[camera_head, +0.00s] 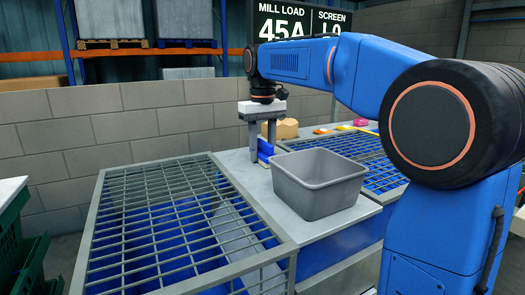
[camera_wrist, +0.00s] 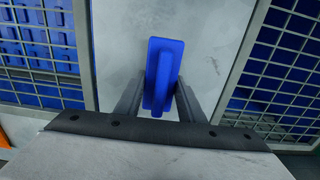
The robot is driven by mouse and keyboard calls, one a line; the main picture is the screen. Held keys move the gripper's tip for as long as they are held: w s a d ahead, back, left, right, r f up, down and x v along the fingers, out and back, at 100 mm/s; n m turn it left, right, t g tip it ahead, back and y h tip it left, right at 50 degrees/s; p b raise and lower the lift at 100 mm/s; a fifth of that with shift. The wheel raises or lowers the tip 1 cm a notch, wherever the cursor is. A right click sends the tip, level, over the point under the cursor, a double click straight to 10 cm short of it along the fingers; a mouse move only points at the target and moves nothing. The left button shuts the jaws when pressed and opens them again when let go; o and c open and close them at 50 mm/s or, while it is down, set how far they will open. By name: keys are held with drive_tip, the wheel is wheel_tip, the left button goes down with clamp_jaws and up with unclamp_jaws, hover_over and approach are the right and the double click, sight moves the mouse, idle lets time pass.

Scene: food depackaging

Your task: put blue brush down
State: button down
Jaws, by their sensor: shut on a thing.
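The blue brush (camera_wrist: 162,70) is between the two fingers of my gripper (camera_wrist: 156,98) in the wrist view. Its long blue body points away from the gripper over a pale grey surface. In the head view the brush (camera_head: 265,150) shows as a small blue piece between the fingers of my gripper (camera_head: 262,148), beside the grey tub. My gripper is shut on the brush and points down. The fingers partly hide it. I cannot tell whether the brush touches the grey surface (camera_head: 240,168) below.
An empty-looking grey tub (camera_head: 318,198) stands just right of and in front of the gripper. Metal grids over blue bins lie to the left (camera_head: 165,225) and right (camera_head: 372,170). A tan lump (camera_head: 285,129) and small coloured items sit behind. A block wall (camera_head: 110,125) stands at the back.

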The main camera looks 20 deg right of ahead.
sight(262, 141)
drive_tip(key=shift+f, duration=0.1)
drive_tip(key=c, duration=1.2)
unclamp_jaws()
wheel_tip(262, 141, up, 11)
drive_tip(key=shift+r, duration=0.65)
